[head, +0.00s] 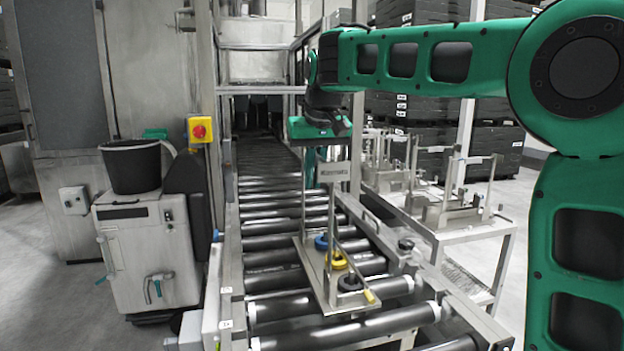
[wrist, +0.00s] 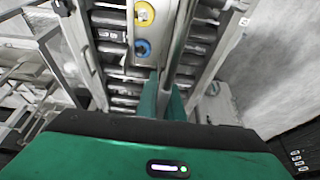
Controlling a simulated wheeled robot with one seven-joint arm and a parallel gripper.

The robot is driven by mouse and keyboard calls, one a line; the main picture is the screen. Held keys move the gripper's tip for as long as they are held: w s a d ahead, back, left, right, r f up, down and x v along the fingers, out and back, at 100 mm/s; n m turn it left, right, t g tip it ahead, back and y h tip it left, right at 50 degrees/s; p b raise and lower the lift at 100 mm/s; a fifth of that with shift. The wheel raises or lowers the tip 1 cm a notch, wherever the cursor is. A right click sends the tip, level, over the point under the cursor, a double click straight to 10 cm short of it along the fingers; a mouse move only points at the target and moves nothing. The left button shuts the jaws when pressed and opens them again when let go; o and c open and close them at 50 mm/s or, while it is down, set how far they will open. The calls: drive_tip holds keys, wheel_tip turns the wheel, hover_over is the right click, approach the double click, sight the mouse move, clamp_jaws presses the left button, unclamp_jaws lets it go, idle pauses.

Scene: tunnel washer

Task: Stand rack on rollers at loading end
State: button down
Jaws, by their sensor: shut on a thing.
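The rack (head: 314,268) has a narrow metal base, upright posts and a small lettered plate at its top. It carries a blue, a yellow and a black round piece. My gripper (head: 311,165) is above it, pointing down and shut on its upper part. The exact grip is hidden. The rack stands roughly upright over the near end of the rollers (head: 275,228); I cannot tell whether its base touches them. In the wrist view my gripper's fingers (wrist: 166,103) cover part of the rack (wrist: 143,73), with the yellow and blue pieces beyond them.
A side table (head: 470,231) with other metal racks stands right of the conveyor. At left are a grey cabinet with a black bucket (head: 131,168) and a red-yellow stop switch (head: 199,130).

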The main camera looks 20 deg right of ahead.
idle(0.4)
drive_tip(key=shift+f, duration=1.35)
idle(0.4)
